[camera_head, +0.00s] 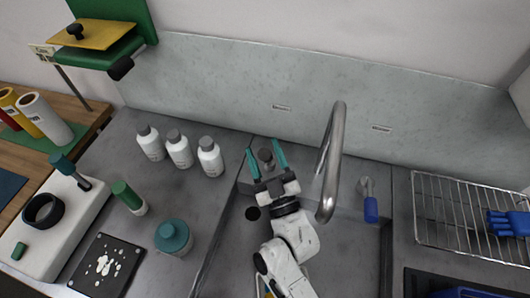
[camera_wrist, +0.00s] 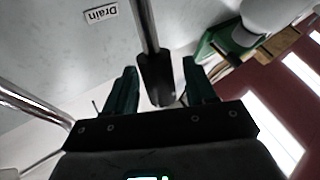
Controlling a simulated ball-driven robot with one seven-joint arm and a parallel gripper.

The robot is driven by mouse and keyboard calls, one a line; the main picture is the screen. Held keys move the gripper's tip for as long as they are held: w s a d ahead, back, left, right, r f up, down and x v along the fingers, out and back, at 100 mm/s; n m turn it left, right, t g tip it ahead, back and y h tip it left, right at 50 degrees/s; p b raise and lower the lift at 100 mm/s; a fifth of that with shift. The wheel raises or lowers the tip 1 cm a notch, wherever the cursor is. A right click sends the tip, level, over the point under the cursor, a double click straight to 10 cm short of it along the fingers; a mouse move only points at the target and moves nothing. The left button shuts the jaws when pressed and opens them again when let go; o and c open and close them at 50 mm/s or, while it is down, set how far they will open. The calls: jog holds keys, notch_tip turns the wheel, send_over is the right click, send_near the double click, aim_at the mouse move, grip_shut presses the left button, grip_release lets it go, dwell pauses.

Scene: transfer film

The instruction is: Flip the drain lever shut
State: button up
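The grip lies between the two teal fingers of my gripper (camera_wrist: 160,66), with gaps on both sides. In the head view my gripper (camera_head: 265,149) is open at the back of the sink, fingers pointing toward the back wall. The lever's dark grip (camera_head: 265,157) shows between the fingers there. The lever's base is hard to make out.
A curved metal faucet (camera_head: 332,150) rises just right of my gripper. A blue-handled lever (camera_head: 370,208) is farther right. Several white bottles (camera_head: 179,150) stand to the left. A wire rack (camera_head: 455,215) is at the right. The sink basin (camera_head: 350,255) lies below.

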jog(key=shift+s+d+f, duration=0.1)
jog(key=shift+s+f, duration=0.05)
jog(key=s+d, duration=0.4)
jog(key=s, duration=0.8)
jog(key=shift+d+f, duration=0.1)
